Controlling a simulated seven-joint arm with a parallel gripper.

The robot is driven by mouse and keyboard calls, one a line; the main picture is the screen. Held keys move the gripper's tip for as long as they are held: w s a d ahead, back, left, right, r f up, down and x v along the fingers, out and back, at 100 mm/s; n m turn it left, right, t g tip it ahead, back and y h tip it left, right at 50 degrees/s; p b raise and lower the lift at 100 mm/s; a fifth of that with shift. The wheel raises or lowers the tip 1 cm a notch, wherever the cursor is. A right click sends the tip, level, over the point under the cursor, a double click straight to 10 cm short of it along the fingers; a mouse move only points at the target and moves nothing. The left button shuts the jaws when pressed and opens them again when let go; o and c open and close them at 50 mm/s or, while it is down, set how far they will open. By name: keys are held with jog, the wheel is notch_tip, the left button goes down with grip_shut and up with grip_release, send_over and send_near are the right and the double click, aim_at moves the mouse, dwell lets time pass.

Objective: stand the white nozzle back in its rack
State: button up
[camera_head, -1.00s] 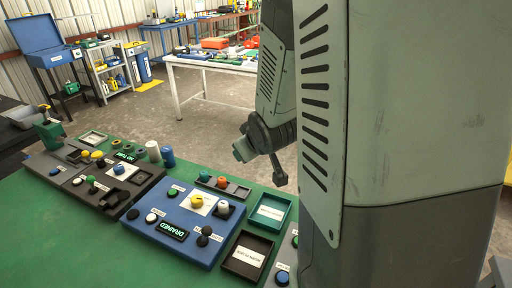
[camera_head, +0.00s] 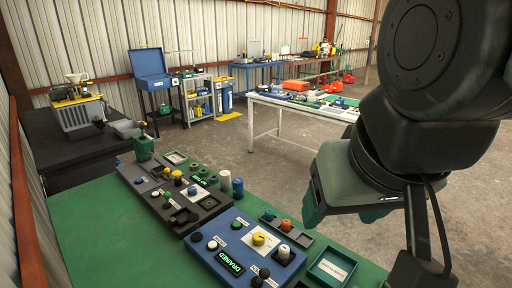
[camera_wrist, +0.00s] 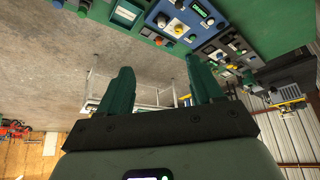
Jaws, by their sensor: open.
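The white nozzle (camera_head: 284,251) stands upright in a black square holder on the blue panel (camera_head: 221,249), near its back right corner. The dark rack (camera_head: 304,240) lies just behind the panel. It holds a green nozzle (camera_head: 269,214) and an orange nozzle (camera_head: 286,224), and its right end looks empty. My gripper (camera_head: 312,212) is up in the air to the right of the rack, apart from everything. In the wrist view its two green fingers (camera_wrist: 161,78) are spread with nothing between them.
A teal tray (camera_head: 331,268) lies right of the rack. The blue panel carries a yellow knob (camera_head: 259,239), dark knobs and a lit display reading DRAINED (camera_head: 229,262). A dark panel (camera_head: 180,212) stands to the left. The front left green tabletop (camera_head: 120,250) is clear.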

jog(key=m+g+y, duration=0.4)
jog(key=m, duration=1.8)
send_over(286, 248)
jog(key=d, duration=0.3)
jog(key=f, duration=3.3)
jog(key=shift+s+a+f, duration=0.25)
jog(key=shift+s+f, duration=0.05)
jog(key=shift+s, duration=0.1)
jog(key=shift+x, duration=3.1)
jog(key=shift+r, duration=0.1)
jog(key=shift+c, duration=0.5)
